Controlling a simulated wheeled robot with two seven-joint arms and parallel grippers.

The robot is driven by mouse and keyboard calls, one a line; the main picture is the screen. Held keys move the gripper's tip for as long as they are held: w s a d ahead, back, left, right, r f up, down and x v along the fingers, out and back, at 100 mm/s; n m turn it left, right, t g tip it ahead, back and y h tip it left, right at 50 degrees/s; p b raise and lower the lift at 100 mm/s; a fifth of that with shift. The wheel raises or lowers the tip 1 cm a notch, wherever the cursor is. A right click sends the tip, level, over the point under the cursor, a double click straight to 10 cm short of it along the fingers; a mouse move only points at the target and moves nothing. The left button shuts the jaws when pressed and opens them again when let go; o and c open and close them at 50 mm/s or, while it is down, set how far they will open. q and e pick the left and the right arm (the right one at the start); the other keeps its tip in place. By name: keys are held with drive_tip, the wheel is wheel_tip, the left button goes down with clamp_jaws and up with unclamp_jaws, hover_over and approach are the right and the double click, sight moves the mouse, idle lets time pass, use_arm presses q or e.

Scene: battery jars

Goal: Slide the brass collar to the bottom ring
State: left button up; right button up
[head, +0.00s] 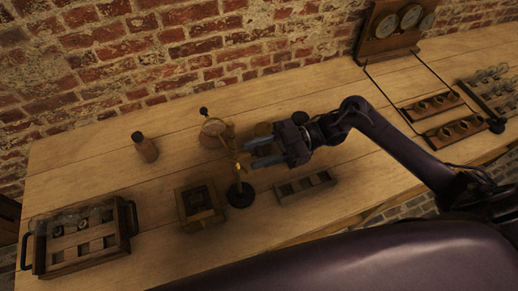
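A slim upright rod stands on a round black base (240,195) in the middle of the table. A small bright brass piece, which looks like the brass collar (238,169), sits on the rod above the base. The ring marks on the rod are too small to make out. My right gripper (256,153) comes in from the right, its two grey-blue fingers spread apart and pointing left at the rod. The fingertips are close to the rod in the picture; I cannot tell whether they touch it. Nothing shows between them. My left gripper is not in view.
A wooden box (200,204) stands left of the base and a grey slotted tray (304,187) right of it. A round brass-coloured item (215,132) is behind. A brown bottle (145,148) and a handled crate (80,267) are further left. Racks (432,106) stand at right.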

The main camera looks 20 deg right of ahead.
drive_tip(key=shift+d+r, duration=0.1)
drive_tip(key=d+b, duration=0.4)
drive_tip(key=d, duration=0.3)
drive_tip(key=shift+w+d, duration=0.15)
drive_tip(key=shift+d, duration=0.15)
idle(0.4)
